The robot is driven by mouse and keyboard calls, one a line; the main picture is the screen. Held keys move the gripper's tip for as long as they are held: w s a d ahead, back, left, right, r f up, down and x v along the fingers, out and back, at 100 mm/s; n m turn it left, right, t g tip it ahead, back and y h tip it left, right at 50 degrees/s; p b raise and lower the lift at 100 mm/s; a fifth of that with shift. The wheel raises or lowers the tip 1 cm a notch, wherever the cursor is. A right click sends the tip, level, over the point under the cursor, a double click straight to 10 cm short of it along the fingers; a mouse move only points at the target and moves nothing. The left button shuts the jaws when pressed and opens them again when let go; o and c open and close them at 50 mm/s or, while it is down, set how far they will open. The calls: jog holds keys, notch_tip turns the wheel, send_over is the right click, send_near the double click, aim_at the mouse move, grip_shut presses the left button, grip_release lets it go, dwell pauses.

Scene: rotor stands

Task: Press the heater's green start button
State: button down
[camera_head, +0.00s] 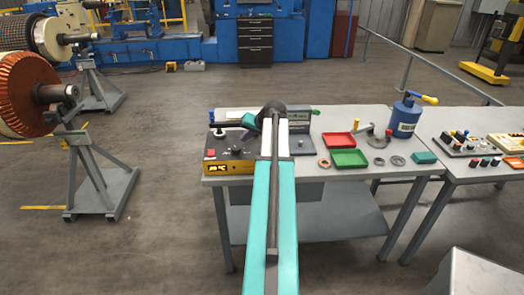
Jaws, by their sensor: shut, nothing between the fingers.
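The heater (222,168) is a box with a yellow front and a lit amber display, at the left front of the near bench. A red spot and small knobs show on its dark top. I cannot make out a green start button on it; part of its right side is hidden by my arm. My arm reaches from the bottom of the picture to the heater's right side. My gripper (244,135) is a small dark shape beyond the teal wrist, over the rear right of the heater. It is shut and empty; whether it touches the heater I cannot tell.
On the bench (325,181) right of my arm are a red tray (340,139), a green tray (350,158), metal rings and a blue canister (405,118). A second bench (455,168) holds a button panel. Rotors on stands (98,178) are at the left.

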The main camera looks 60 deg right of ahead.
jog(key=s+d+r+m+h, duration=0.1)
jog(key=s+d+r, duration=0.3)
jog(key=s+d, duration=0.1)
jog(key=shift+d, duration=0.5)
jog(key=shift+f, duration=0.15)
jog(key=shift+f+b, duration=1.35)
jog(key=shift+f, duration=1.8)
jog(key=shift+f+b, duration=0.7)
jog(key=shift+f, duration=0.45)
jog(key=shift+s+f, duration=0.1)
jog(key=shift+f, duration=0.1)
jog(key=shift+f+b, duration=0.2)
jog(key=shift+b, duration=0.2)
